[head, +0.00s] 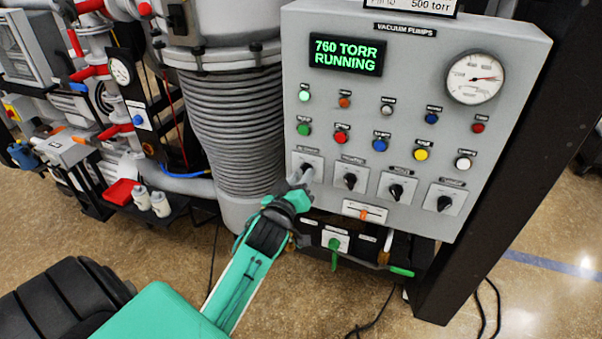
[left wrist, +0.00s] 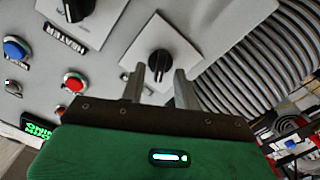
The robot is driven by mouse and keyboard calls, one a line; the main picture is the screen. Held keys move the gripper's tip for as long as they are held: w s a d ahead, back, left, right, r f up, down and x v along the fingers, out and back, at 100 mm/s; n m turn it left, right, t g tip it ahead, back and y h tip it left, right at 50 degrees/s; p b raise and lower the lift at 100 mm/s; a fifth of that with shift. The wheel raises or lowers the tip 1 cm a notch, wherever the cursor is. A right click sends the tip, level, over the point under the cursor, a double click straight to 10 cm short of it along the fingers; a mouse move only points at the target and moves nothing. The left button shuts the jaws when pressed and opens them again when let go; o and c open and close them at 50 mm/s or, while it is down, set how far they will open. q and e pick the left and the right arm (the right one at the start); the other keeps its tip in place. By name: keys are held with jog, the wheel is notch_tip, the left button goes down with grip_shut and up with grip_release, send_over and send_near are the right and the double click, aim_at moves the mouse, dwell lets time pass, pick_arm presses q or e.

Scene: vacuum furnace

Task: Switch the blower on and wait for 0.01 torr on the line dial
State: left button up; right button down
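The grey vacuum pumps panel (head: 455,215) has a display (head: 347,55) reading 760 TORR RUNNING. A round white dial (head: 475,77) at its upper right has its needle pointing right. My right gripper is not in view.
Colored buttons and lamps, including a red one (head: 341,137), sit above the knobs. An orange-handled switch (head: 363,212) and a green handle (head: 335,250) are below. A ribbed bellows (head: 238,130) stands left of the panel, a dark post (head: 500,180) right. A smaller gauge (head: 120,72) is far left.

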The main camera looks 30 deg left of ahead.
pick_arm(q)
jog(key=shift+w+a, duration=0.1)
jog(key=shift+w, duration=0.3)
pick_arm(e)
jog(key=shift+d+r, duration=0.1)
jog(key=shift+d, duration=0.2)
pick_arm(q)
grip_shut()
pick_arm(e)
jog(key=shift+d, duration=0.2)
